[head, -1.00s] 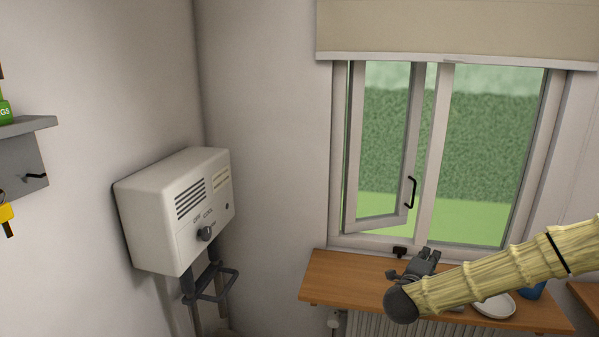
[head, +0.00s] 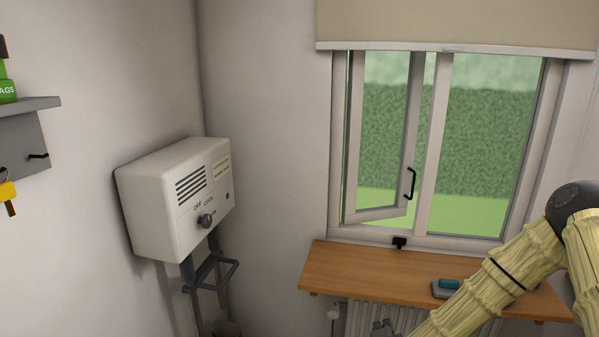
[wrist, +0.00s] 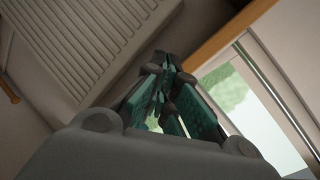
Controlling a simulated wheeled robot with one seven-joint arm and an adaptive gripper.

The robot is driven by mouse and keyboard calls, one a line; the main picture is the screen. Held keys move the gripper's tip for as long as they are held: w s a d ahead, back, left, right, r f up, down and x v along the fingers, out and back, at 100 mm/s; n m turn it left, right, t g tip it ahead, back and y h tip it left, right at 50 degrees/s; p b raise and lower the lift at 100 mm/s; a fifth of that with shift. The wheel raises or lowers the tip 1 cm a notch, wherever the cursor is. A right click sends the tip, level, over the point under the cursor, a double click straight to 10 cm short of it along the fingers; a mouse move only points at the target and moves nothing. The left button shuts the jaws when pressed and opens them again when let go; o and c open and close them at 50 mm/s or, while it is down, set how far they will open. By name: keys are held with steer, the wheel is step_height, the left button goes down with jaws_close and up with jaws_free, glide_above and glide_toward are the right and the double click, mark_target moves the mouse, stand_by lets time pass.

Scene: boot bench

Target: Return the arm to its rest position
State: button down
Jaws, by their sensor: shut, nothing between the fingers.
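My gripper (wrist: 166,85) fills the middle of the wrist view, its dark green fingers close together and shut with nothing between them. My arm, in a pale yellow ribbed cover, bends at a dark joint at the right edge and slopes down to the left across the sill.
The wooden sill (head: 350,268) runs under the window, whose left sash (head: 410,130) stands ajar. A grey item with a teal top (head: 448,284) lies on the sill beside my arm. A radiator (head: 365,318) is below.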

steer(key=s+a+f+n+g+y+b, duration=0.1)
steer(key=s+a+f+n+g, duration=0.15)
steer(key=s+f, duration=0.45)
steer(key=s+a+f+n+g+y+b, duration=0.1)
steer(key=s+f+n+g+y, duration=0.15)
steer(key=s+f, duration=0.45)
steer(key=s+a+f+n+g+b, duration=0.2)
steer(key=s+f+n, duration=0.2)
steer(key=s+f, duration=0.3)
steer(key=s+d+f+n+g+b, duration=0.1)
steer(key=s+d+f+n+g, duration=0.1)
steer(key=s, duration=0.9)
steer(key=s+d+f+n+g+b, duration=0.1)
steer(key=s+d+f+n+g, duration=0.1)
steer(key=s, duration=0.9)
steer(key=shift+s+d+f+n+g, duration=0.15)
steer(key=shift+d+f+n+g, duration=0.1)
steer(key=shift+f+n+g, duration=0.7)
steer(key=shift+m+h, duration=0.25)
